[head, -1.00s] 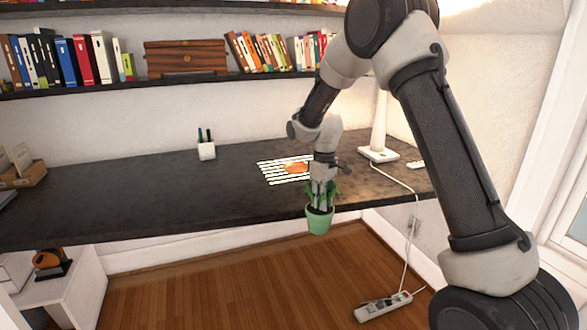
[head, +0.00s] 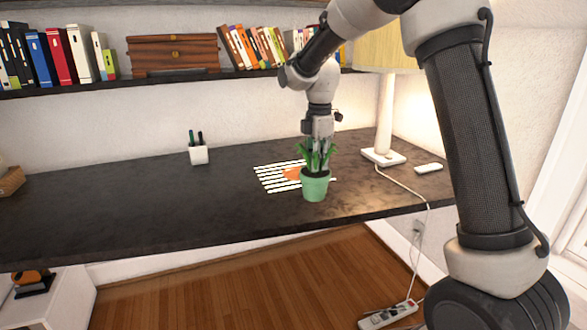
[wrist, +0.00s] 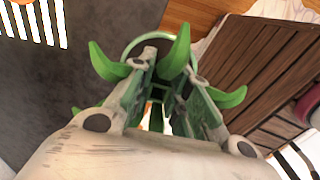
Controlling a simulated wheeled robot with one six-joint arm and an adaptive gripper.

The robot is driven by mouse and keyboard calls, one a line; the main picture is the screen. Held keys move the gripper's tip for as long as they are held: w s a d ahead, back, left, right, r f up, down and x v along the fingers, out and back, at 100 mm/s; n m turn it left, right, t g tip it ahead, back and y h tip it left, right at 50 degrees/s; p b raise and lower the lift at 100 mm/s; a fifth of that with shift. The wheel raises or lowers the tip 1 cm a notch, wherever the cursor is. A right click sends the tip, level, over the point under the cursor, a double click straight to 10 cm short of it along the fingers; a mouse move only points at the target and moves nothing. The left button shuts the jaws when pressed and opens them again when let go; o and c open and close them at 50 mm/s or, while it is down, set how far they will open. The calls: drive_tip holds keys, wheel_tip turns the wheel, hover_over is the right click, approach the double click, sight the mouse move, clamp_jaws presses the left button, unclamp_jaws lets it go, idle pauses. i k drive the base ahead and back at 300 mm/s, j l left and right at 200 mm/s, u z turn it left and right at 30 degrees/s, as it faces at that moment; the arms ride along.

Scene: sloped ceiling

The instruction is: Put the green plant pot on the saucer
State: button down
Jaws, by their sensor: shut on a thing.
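My gripper (head: 318,142) points down and is shut on the green plant pot (head: 314,188) at its top, among the leaves. The pot is upright and, in the head view, in front of the striped mat's right part. I cannot tell its exact height above the desk. An orange saucer (head: 291,174) lies on the striped mat, partly hidden behind the pot. In the wrist view the pot's pale green rim (wrist: 133,43) and leaves show around my fingers (wrist: 166,78); the saucer is not clearly visible there.
The striped mat (head: 268,182) lies on the dark desk (head: 130,205). A lamp (head: 384,125) with a trailing cord stands at the right, beside a small white object (head: 428,168). A white pen cup (head: 199,155) stands at the back. The desk's left part is clear.

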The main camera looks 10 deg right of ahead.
sight(296, 175)
drive_tip(key=i, duration=1.3)
